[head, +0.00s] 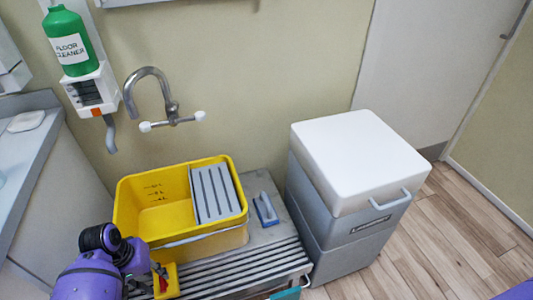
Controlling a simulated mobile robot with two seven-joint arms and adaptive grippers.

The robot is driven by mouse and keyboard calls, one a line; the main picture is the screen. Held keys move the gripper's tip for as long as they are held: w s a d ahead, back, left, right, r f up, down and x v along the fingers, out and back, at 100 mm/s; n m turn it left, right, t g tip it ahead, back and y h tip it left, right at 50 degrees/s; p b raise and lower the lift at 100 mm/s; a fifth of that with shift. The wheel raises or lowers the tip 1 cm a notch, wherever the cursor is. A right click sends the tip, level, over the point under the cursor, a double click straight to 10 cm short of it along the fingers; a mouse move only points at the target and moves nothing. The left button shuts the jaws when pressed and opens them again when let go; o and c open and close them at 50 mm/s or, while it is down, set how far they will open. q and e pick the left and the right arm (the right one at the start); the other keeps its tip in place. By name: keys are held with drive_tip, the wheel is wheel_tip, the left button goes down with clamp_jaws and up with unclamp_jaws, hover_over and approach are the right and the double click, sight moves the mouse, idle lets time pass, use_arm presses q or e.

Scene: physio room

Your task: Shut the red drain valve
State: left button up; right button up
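The yellow bucket (205,241) stands on a metal slatted bench, with a grey slatted wringer in its right side. At its front a small yellow spout block (172,276) sticks out, with a small red piece (163,284) on it, which looks like the drain valve handle. My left gripper (153,273) is at the left of this block, close to the red piece. My purple wrist hides most of the fingers, so touch and opening cannot be told. My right gripper is out of view.
A curved tap (147,85) and a green floor cleaner bottle (70,40) in a dispenser are on the wall behind. A blue-handled tool (266,209) lies right of the bucket. A grey bin with a white lid (358,160) stands at the right. Floor is clear beyond it.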

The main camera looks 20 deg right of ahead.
sight(161, 281)
use_arm(q)
drive_tip(key=shift+d+f+b, duration=0.2)
drive_tip(key=shift+f, duration=0.7)
drive_tip(key=shift+d+f+b, duration=0.15)
drive_tip(key=shift+f+b, duration=0.05)
drive_tip(key=shift+f, duration=0.65)
drive_tip(key=shift+c, duration=0.3)
clamp_jaws()
